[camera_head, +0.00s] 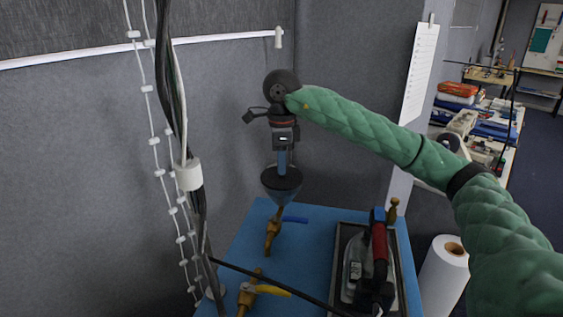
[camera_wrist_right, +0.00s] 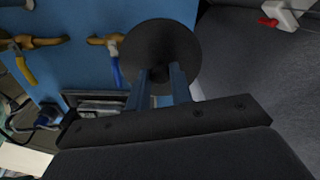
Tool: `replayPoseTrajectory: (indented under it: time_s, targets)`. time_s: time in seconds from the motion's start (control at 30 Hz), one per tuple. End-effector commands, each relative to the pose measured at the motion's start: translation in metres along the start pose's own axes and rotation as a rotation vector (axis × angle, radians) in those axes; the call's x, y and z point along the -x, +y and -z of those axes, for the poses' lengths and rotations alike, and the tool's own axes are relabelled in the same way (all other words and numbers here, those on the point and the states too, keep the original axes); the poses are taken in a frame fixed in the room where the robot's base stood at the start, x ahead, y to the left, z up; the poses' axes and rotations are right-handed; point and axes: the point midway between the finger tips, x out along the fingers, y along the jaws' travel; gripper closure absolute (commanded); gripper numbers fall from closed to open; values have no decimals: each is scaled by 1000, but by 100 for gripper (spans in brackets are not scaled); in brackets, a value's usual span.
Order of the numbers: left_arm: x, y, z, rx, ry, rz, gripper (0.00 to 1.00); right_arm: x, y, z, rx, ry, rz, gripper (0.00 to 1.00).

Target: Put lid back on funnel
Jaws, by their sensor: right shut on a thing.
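The lid (camera_head: 270,183) is a dark round disc, seen from above in the wrist view (camera_wrist_right: 158,40). My right gripper (camera_head: 282,172) points down onto the middle of the lid and is shut on it; its blue fingers (camera_wrist_right: 161,76) are at the lid's centre in the wrist view. In the wrist view the lid hides the funnel. My left gripper is not in view.
The blue bench top (camera_head: 313,233) carries a brass valve with blue handle (camera_head: 293,219), another with yellow handle (camera_head: 270,290), and an iron (camera_head: 365,262) in a dark tray. Cables hang at the left. A white roll (camera_head: 442,278) stands at the right.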

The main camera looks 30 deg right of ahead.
Motion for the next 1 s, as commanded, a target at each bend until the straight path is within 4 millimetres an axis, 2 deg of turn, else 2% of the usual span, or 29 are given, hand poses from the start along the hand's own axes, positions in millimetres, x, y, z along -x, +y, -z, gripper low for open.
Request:
replayPoseTrajectory:
  time_s: [1.0]
  targets:
    - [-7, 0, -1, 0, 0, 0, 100, 0, 0, 0, 0, 0, 0, 100]
